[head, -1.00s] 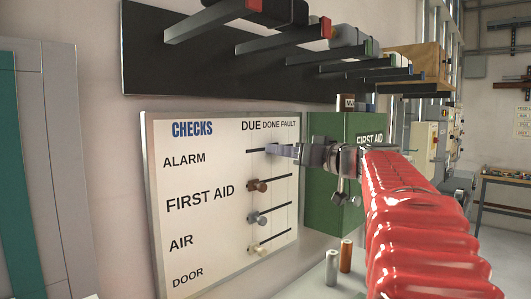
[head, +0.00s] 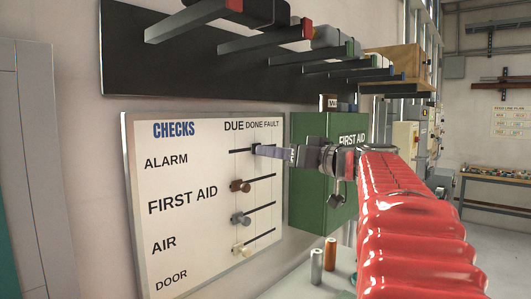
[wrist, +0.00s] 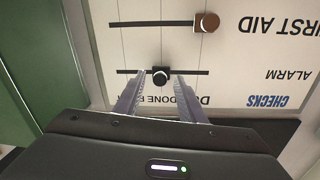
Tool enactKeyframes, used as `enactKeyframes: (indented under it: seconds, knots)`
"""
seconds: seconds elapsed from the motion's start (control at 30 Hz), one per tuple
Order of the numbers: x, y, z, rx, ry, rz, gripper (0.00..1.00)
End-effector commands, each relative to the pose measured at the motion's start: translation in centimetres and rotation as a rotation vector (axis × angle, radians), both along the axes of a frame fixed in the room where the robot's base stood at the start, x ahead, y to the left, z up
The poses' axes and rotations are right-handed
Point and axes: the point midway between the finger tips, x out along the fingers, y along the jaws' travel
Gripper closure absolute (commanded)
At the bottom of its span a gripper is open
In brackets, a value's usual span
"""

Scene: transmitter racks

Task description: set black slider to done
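The white CHECKS board (head: 190,255) hangs on the wall with rows ALARM, FIRST AID, AIR and DOOR, and columns DUE, DONE and FAULT. The black slider (wrist: 160,75) is on the ALARM track. In the wrist view, which shows the board upside down, it sits near the middle of its track, at the DONE line. My gripper (wrist: 160,72) has one finger on each side of the black slider, with a visible gap on both sides. In the head view my gripper (head: 257,150) is at the ALARM row and hides the slider.
Below are the brown slider (head: 240,186), grey slider (head: 241,218) and pale slider (head: 241,249), near the DUE side. A green FIRST AID box (head: 307,205) stands right of the board. A black rail with pegs (head: 125,60) is above. Two small cylinders (head: 316,266) stand below right.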

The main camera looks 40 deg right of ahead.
Motion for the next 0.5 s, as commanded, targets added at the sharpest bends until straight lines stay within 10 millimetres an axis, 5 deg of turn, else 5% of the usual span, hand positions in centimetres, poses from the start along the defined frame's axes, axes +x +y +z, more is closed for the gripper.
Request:
enactKeyframes:
  seconds: [0.5]
  knots:
    - [-7.5, -0.9, -0.1, 0.0, 0.0, -0.002, 0.63]
